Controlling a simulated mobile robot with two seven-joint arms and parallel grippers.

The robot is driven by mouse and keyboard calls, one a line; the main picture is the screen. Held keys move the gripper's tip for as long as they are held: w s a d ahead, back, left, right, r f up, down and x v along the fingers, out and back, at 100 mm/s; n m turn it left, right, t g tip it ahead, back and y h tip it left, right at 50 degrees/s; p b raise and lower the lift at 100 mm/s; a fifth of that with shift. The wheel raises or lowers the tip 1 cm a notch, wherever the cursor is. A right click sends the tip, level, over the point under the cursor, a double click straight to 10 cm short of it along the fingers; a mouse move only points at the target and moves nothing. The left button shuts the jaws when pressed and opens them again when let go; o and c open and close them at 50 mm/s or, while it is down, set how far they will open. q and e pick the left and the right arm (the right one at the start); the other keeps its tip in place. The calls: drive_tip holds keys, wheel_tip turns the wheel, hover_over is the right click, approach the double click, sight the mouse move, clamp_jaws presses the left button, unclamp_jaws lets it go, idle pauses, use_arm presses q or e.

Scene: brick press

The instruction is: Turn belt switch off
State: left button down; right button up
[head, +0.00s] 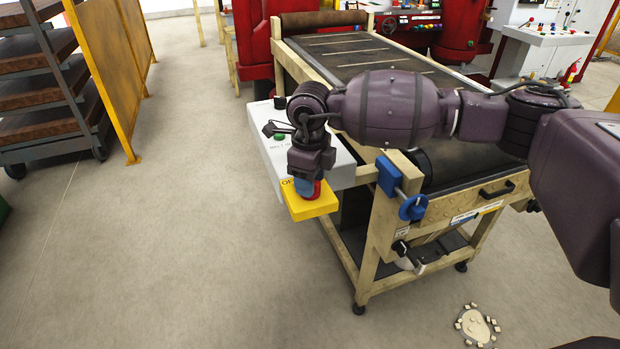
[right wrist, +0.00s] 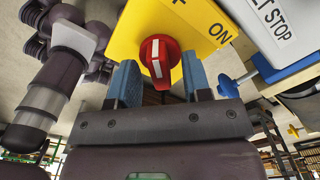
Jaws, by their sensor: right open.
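The belt switch is a red rotary knob (right wrist: 160,58) with a white line on its face, mounted on a yellow plate (right wrist: 135,30). "ON" is printed to the right of the knob in the right wrist view, and the other label is mostly hidden. In the head view the yellow plate (head: 312,208) sits at the conveyor's near left corner, with a bit of the red knob (head: 318,189) showing. My right gripper (right wrist: 160,80) is open, its blue fingers on either side of the knob; contact is unclear. It also shows over the plate in the head view (head: 304,187). My left gripper is out of view.
A grey control box (head: 268,150) with a green button adjoins the yellow plate. The belt conveyor (head: 350,55) with its wooden frame and a blue clamp (head: 388,176) stands beside it. A yellow fence (head: 105,60) and a rack (head: 45,95) are at left. The floor between is clear.

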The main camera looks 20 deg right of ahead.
wheel_tip(320, 180, up, 11)
drive_tip(key=shift+f, duration=0.15)
idle(0.6)
